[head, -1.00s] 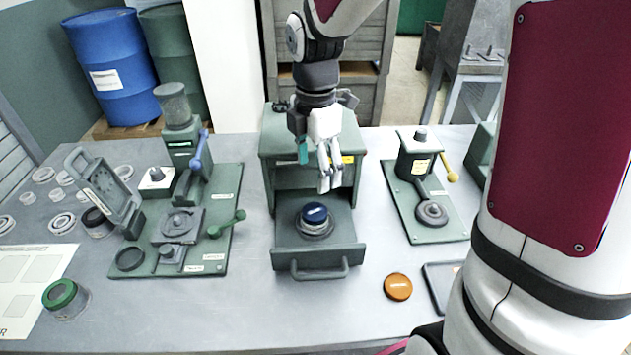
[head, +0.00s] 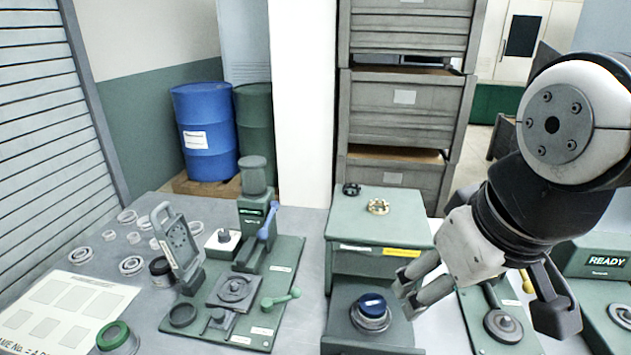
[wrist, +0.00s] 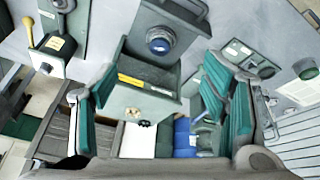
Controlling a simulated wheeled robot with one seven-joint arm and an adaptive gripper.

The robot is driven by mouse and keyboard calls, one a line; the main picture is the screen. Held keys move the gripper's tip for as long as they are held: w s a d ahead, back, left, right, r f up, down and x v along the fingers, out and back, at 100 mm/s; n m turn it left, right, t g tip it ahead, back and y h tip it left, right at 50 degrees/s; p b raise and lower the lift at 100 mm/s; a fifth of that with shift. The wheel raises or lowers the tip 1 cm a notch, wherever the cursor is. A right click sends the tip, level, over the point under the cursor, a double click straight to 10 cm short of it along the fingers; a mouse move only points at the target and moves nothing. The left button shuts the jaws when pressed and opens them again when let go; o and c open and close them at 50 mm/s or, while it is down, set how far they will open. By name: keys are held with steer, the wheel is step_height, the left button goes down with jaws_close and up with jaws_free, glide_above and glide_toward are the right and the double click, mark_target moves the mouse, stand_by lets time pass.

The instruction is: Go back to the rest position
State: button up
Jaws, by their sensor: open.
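My gripper (head: 408,292) is in the right half of the head view, raised above the bench with its fingers pointing down and left. Its fingers are apart, and nothing shows between them. In the wrist view, the teal finger pads of my gripper (wrist: 157,105) stand wide at both sides. Below and left of the fingers in the head view is the green drawer unit (head: 375,225) with its drawer out. A round part with a blue cap (head: 371,306) sits in the drawer; it also shows in the wrist view (wrist: 160,41).
A green grinder station (head: 235,290) with levers stands on the left of the bench. A green-lidded jar (head: 115,338), a printed sheet (head: 62,312) and several metal rings lie at far left. A device reading READY (head: 600,260) stands at right, close to my gripper.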

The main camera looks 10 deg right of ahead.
steer(key=shift+s+m, duration=0.75)
steer(key=shift+m, duration=0.15)
stand_by(0.6)
